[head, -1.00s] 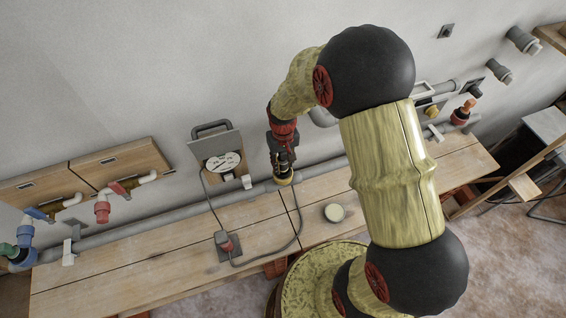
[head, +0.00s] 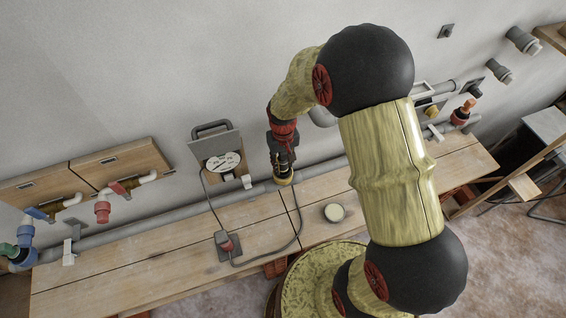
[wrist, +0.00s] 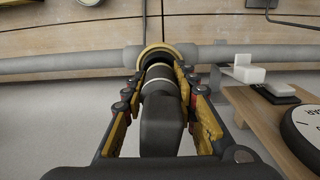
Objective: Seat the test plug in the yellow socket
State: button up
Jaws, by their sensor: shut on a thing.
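The yellow socket (head: 285,181) shows as a ring at the grey pipe along the back of the bench. It also shows in the wrist view (wrist: 160,50), at the top centre. My gripper (head: 284,166) points down at it, close above. In the wrist view my gripper (wrist: 158,82) is shut on the test plug (wrist: 161,122), a dark round body with a pale band. The plug's far end lines up with the yellow ring and meets or enters it in the picture. The fingers and plug hide the contact, so I cannot tell the depth.
A box with a white dial (head: 222,162) and raised handle stands left of my gripper. Its cable runs to a grey-and-red block (head: 226,243) on the wooden bench (head: 140,262). A small round tin (head: 334,212) stands right of the cable. Coloured valves (head: 103,212) sit at left.

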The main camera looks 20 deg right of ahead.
jog(key=shift+f+b, duration=0.35)
jog(key=shift+f, duration=0.2)
jog(key=o, duration=1.3)
jog(key=shift+c, duration=0.2)
notch_tip(320, 180, up, 12)
jog(key=shift+c, duration=0.5)
